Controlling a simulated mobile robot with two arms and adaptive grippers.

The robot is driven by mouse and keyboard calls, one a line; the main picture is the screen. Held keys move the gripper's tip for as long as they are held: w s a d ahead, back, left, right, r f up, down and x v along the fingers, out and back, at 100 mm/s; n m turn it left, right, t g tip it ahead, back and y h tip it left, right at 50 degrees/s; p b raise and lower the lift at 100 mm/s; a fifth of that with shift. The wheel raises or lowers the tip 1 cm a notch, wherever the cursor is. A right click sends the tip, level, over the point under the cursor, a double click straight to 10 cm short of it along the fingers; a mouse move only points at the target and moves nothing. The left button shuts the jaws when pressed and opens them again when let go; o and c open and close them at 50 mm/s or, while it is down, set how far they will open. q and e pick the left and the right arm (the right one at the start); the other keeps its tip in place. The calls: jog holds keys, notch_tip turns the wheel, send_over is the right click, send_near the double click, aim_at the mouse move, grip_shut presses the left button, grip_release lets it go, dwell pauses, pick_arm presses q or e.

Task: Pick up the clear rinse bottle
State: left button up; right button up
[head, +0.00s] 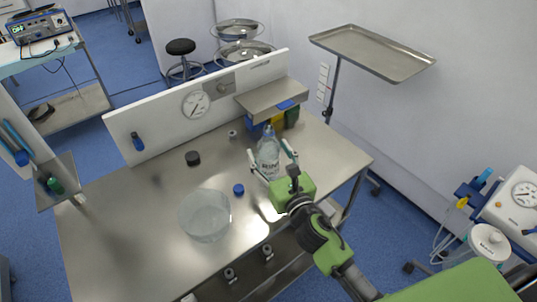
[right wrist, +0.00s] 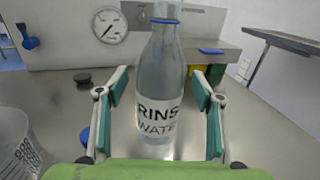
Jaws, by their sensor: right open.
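The clear rinse bottle (head: 268,155) stands upright on the steel table (head: 140,215), near its back right part. It has a white label reading "RINSE WATER" and a blue band at the neck; it also shows large in the middle of the right wrist view (right wrist: 160,85). My right gripper (head: 270,163) is open, with its fingers on either side of the bottle. In the right wrist view gaps show between the fingers and the bottle. The lower bottle is partly hidden by the gripper in the head view. My left gripper is not in view.
A clear round container (head: 205,215) stands at the table's front, with a blue cap (head: 238,189) and a black knob-like piece (head: 192,158) nearby. Behind the bottle are a raised steel shelf (head: 272,98) and a white back panel with a gauge (head: 195,103).

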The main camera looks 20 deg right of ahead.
aim_at(272, 148)
jog(key=shift+w, duration=0.4)
jog(key=shift+r, duration=0.1)
jog(key=c, duration=1.6)
jog(key=shift+r, duration=0.15)
jog(key=shift+s+r+p, duration=0.1)
jog(key=shift+r+p, duration=0.35)
jog(key=shift+r, duration=1.1)
jog(key=s+r, duration=0.1)
jog(key=r, duration=0.1)
jog(key=s+a+r, duration=0.1)
jog(key=s, duration=0.1)
jog(key=s+r+p, duration=0.1)
jog(key=r, duration=0.1)
jog(key=shift+s+a+r, duration=0.75)
jog(key=shift+s+r, duration=0.2)
jog(key=shift+s, duration=0.75)
jog(key=shift+s+a+r, duration=0.45)
jog(key=shift+s+r, duration=0.2)
jog(key=shift+s, duration=0.8)
jog(key=shift+s+a+r, duration=0.45)
jog(key=shift+s+r, duration=0.2)
jog(key=shift+s, duration=0.75)
